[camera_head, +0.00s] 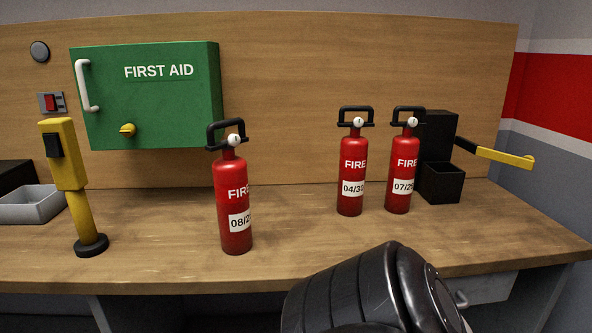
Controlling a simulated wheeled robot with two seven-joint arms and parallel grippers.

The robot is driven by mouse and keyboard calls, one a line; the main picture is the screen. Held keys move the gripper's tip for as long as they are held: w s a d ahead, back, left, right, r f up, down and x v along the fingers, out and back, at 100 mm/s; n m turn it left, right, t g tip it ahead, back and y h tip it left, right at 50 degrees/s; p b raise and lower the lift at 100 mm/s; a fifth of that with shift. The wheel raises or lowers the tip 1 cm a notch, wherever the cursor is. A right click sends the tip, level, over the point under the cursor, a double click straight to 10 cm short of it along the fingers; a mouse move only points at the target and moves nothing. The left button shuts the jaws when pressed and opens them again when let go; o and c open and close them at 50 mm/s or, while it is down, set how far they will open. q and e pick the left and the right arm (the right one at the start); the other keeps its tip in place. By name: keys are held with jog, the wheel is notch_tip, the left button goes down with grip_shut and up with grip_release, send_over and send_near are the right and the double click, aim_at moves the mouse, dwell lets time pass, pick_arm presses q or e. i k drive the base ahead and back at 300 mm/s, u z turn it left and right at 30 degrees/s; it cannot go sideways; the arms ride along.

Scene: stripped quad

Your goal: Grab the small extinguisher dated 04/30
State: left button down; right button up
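The small red extinguisher labelled 04/30 (351,178) stands upright on the wooden bench, the middle one of three. It has a black handle and a round white gauge on top. A similar extinguisher whose label begins 07/2 (400,176) stands close to its right. Another, whose label begins 08/2 (233,205), stands nearer the front, to the left. The label ends of these two curve out of sight. A black, rounded link of my arm rises at the bottom, right of centre, below the 04/30 extinguisher. Neither gripper shows.
The wooden bench (290,240) has clear room between the 08/2 and 04/30 extinguishers. A green first aid box (165,105) hangs behind at left. A yellow post (78,190) and grey tray (28,210) stand at left. A black open box (442,184) stands right of the extinguishers, below a yellow lever (502,156).

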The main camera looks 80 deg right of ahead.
aim_at(353, 150)
jog(key=i, duration=0.45)
jog(key=z, duration=1.25)
